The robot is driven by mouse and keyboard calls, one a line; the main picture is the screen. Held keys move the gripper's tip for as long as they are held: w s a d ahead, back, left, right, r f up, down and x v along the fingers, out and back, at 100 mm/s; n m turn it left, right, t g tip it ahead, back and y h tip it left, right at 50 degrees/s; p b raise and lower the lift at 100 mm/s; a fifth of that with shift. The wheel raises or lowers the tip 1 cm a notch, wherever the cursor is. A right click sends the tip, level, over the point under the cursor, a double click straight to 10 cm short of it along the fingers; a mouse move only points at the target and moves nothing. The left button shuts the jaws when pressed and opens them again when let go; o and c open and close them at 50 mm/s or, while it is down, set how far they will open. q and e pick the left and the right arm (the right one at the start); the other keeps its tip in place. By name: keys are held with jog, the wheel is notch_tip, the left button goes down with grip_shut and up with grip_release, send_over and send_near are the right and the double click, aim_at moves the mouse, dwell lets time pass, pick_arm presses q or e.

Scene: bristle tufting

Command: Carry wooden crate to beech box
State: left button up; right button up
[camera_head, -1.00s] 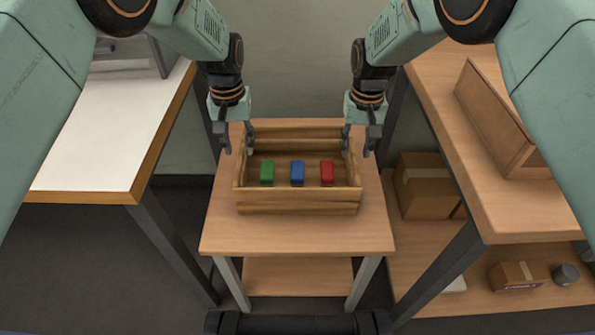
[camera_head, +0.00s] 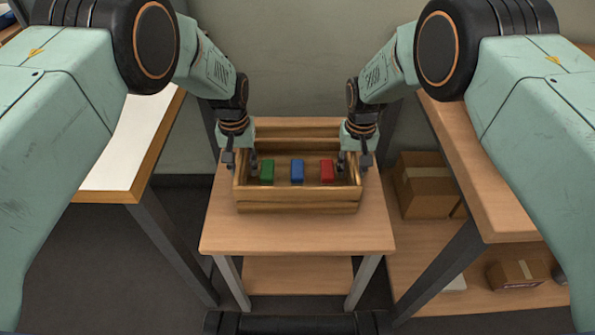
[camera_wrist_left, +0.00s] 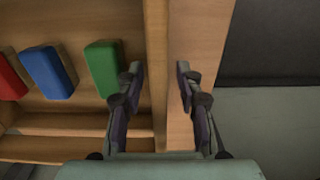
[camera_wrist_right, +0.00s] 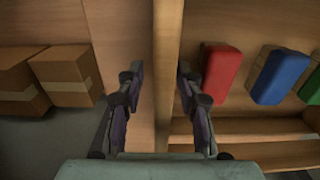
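The wooden crate (camera_head: 298,202) stands upright on a small wooden table, with a green block (camera_head: 267,172), a blue block (camera_head: 297,171) and a red block (camera_head: 327,171) inside. My left gripper (camera_head: 240,162) is open at the crate's left side wall; the left wrist view shows that wall (camera_wrist_left: 156,45) between its fingers, with gaps. My right gripper (camera_head: 353,162) is open at the right side wall, which shows between its fingers in the right wrist view (camera_wrist_right: 166,40). I cannot see a beech box now; my right arm covers much of the right-hand table.
The crate's small table (camera_head: 225,238) has bare surface in front of the crate. A white-topped table (camera_head: 118,160) stands at the left. A wooden table (camera_head: 458,150) stands at the right, with cardboard boxes (camera_head: 425,190) on the shelf below it.

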pick_arm(q)
jog(key=shift+r, duration=0.1)
jog(key=shift+c, duration=1.3)
pick_arm(e)
jog(key=shift+r, duration=0.1)
jog(key=shift+c, duration=1.3)
pick_arm(q)
jog(key=c, duration=0.4)
pick_arm(e)
jog(key=c, duration=0.4)
pick_arm(q)
grip_shut()
pick_arm(e)
grip_shut()
pick_arm(q)
jog(key=shift+w, duration=0.1)
pick_arm(e)
jog(key=shift+w, duration=0.1)
